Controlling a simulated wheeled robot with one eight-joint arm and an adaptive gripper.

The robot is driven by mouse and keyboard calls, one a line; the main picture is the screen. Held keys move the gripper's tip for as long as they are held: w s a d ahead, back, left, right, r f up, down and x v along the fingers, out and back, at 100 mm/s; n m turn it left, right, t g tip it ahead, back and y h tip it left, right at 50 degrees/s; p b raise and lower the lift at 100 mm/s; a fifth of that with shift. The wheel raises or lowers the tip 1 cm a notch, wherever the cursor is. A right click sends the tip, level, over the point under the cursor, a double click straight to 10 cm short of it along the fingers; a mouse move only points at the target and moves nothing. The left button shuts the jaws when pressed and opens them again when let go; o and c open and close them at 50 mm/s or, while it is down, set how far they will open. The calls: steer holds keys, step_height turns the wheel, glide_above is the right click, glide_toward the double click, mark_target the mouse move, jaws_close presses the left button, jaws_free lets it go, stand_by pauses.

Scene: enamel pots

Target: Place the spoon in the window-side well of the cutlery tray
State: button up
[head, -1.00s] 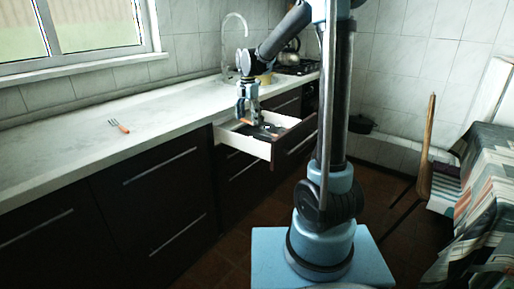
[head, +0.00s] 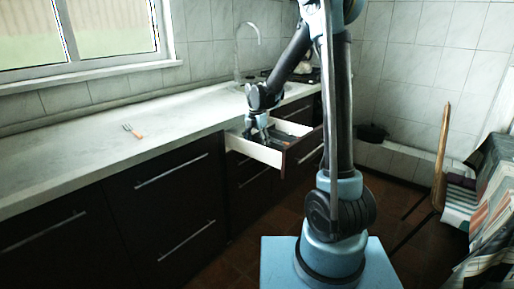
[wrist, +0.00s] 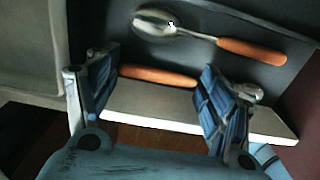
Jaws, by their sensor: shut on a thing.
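My gripper (wrist: 160,92) is low at the open drawer; in the head view (head: 260,136) its fingertips are partly hidden by the drawer's side. It is shut on an orange-handled spoon (wrist: 158,76), which lies crosswise between the fingers in the wrist view. A rounded metal end shows by the right finger, and the rest is hidden. A second orange-handled spoon (wrist: 155,22) lies apart on the dark floor of what looks like the cutlery tray (wrist: 105,28), its bowl to the left. The tray's dividers cannot be made out.
The drawer's pale wall (head: 256,150) stands close to the fingers. A fork (head: 133,131) with an orange handle lies on the white counter (head: 80,150), under the window (head: 80,35). The counter around it is clear. A chair (head: 441,150) and a draped table stand at right.

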steer(key=shift+f, duration=0.25)
steer(key=shift+f, duration=0.1)
steer(key=o, duration=1.1)
